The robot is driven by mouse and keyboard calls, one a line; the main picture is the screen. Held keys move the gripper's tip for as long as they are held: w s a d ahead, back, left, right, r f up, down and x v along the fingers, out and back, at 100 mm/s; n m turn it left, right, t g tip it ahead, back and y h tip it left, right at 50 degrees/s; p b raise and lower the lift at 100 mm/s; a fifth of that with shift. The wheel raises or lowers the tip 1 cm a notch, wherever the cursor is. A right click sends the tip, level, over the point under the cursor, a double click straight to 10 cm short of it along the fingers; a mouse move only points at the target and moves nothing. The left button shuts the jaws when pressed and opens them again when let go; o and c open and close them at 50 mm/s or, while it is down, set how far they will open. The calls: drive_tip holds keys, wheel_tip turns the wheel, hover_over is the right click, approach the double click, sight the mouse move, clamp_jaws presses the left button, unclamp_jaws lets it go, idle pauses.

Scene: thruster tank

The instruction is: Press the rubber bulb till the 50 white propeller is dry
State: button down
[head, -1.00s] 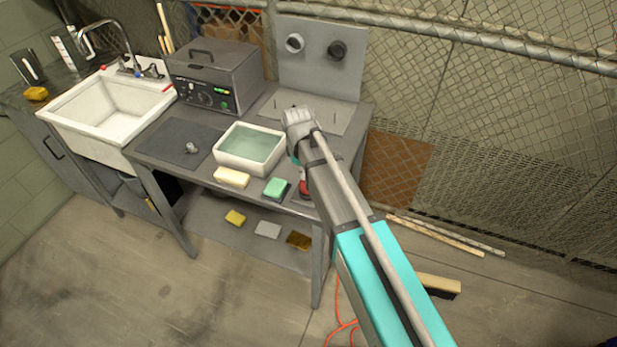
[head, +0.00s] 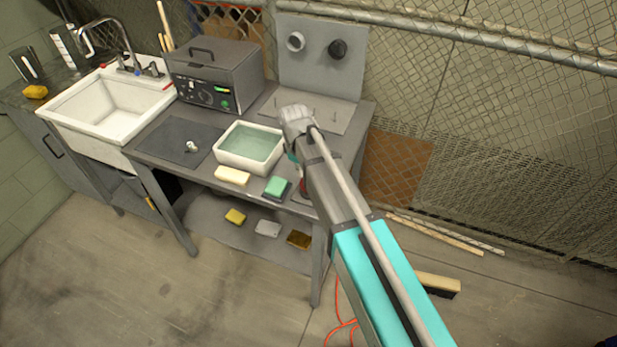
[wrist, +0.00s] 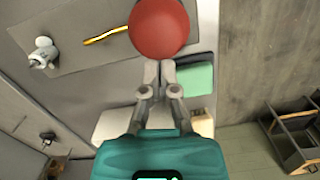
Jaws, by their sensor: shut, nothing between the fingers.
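The red rubber bulb (wrist: 158,28) is at the top of the wrist view, with a thin brass-coloured tube (wrist: 105,36) leading left from it over the dark mat (wrist: 75,25). A sliver of the bulb shows beside my arm in the head view (head: 304,187). My gripper (wrist: 160,68) is shut and empty, its fingertips at the bulb's near edge; I cannot tell whether they touch it. In the head view my arm hides the fingers. A small white and grey propeller (head: 191,146) sits on the mat, also in the wrist view (wrist: 43,52). Its number and any wetness are too small to read.
A white water basin (head: 248,163), a cream sponge (head: 232,175) and a green sponge (head: 277,187) are near the bench front. A grey box (head: 215,75) with a panel stands behind. A sink (head: 108,105) is at left. Open floor lies in front.

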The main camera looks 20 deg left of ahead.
drive_tip(key=shift+s+d+f, duration=0.15)
drive_tip(key=shift+d, duration=0.25)
drive_tip(key=shift+s+d+f, duration=0.15)
drive_tip(key=shift+d, duration=0.25)
drive_tip(key=shift+d+r+p, duration=0.25)
drive_tip(key=shift+r+p, duration=0.6)
drive_tip(key=shift+r, duration=0.1)
wheel_tip(320, 180, up, 4)
drive_tip(key=p, duration=0.3)
drive_tip(key=shift+p, duration=0.3)
drive_tip(key=shift+w+a+r+p, duration=0.1)
drive_tip(key=shift+a+r+p, duration=0.1)
drive_tip(key=shift+r+p, duration=0.7)
drive_tip(key=shift+a+r+p, duration=0.2)
drive_tip(key=shift+r+p, duration=0.65)
drive_tip(key=s+d+m, duration=0.2)
drive_tip(key=d+m, duration=0.3)
drive_tip(key=d, duration=0.7)
drive_tip(key=s+d+m, duration=0.1)
drive_tip(key=d+m, duration=0.4)
drive_tip(key=d, duration=0.8)
drive_tip(key=s+d+f+m+y, duration=0.1)
drive_tip(key=d+m, duration=0.3)
drive_tip(key=d, duration=0.9)
drive_tip(key=shift+s+d+m+b, duration=0.15)
drive_tip(key=shift+s+m+b, duration=0.3)
drive_tip(key=shift+s, duration=0.4)
